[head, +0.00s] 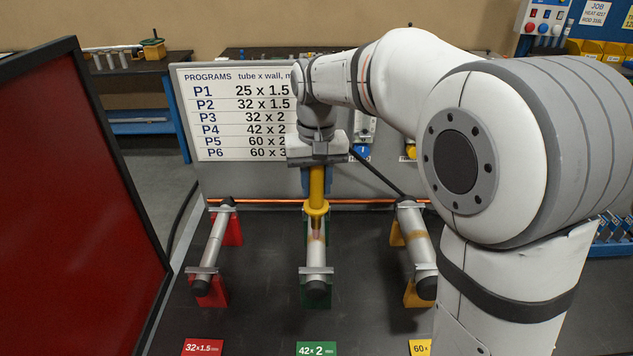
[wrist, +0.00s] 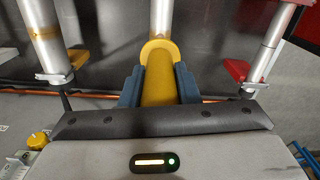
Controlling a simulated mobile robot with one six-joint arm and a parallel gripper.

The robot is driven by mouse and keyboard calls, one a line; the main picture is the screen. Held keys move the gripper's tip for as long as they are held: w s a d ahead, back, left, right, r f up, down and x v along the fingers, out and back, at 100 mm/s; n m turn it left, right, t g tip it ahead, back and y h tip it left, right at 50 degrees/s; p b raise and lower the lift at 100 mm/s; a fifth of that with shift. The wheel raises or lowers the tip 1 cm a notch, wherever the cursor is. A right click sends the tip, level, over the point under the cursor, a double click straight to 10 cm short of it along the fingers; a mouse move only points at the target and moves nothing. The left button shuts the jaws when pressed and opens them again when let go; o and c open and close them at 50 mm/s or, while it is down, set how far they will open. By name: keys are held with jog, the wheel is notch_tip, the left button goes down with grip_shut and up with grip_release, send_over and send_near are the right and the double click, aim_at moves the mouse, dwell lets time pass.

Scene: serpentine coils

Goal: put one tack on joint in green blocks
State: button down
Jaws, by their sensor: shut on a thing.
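My gripper (head: 317,182) is shut on a yellow torch (head: 317,201), which hangs nose-down with a collar and a narrow tip. In the wrist view the blue fingers (wrist: 160,88) flank the yellow torch body (wrist: 159,70). The tube in the green blocks (head: 317,255) lies below the torch, running toward me; it also shows in the wrist view (wrist: 160,18). A green block (head: 316,296) holds its near end. The torch tip is over the tube's middle, by a brownish patch; I cannot tell whether it touches. The joint line there is mostly hidden by the torch.
A tube in red blocks (head: 216,245) lies to the left, and a tube in yellow blocks (head: 416,246) with a brownish mark to the right. The programs board (head: 240,112) stands behind. A dark red panel (head: 80,200) fills the left side. A dark cable runs behind the gripper.

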jog(key=shift+f, duration=0.15)
dwell(0.5)
jog(key=shift+r+p, duration=2.95)
jog(key=shift+r, duration=0.65)
jog(key=shift+w, duration=0.15)
